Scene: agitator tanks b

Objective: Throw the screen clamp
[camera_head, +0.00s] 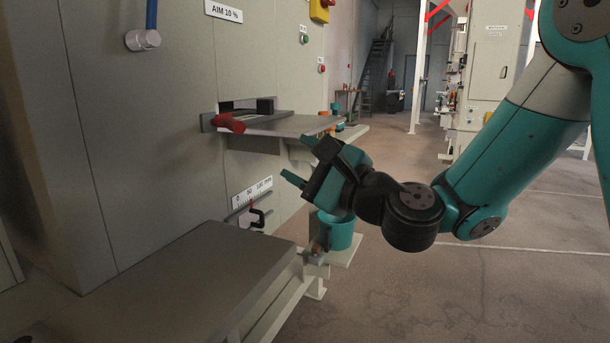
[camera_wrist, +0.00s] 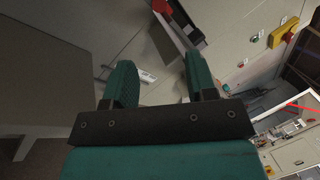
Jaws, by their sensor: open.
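A red handle (camera_head: 230,123), which looks like the screen clamp, lies level at the front of a slot in the grey cabinet wall. In the wrist view the red handle (camera_wrist: 162,7) shows at the top edge, beyond my fingertips, partly cut off. My gripper (camera_head: 298,160) is open and empty, to the right of the handle and lower in the picture, with its fingers towards the wall. In the wrist view both teal fingers of my gripper (camera_wrist: 158,75) stand apart with nothing between them.
A grey shelf (camera_head: 300,125) juts out beside the handle. Below it are a millimetre scale (camera_head: 252,192) and a black pull handle (camera_head: 258,218). A grey bench top (camera_head: 170,285) fills the lower left. A teal bucket (camera_head: 338,232) stands below my gripper. Open floor lies right.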

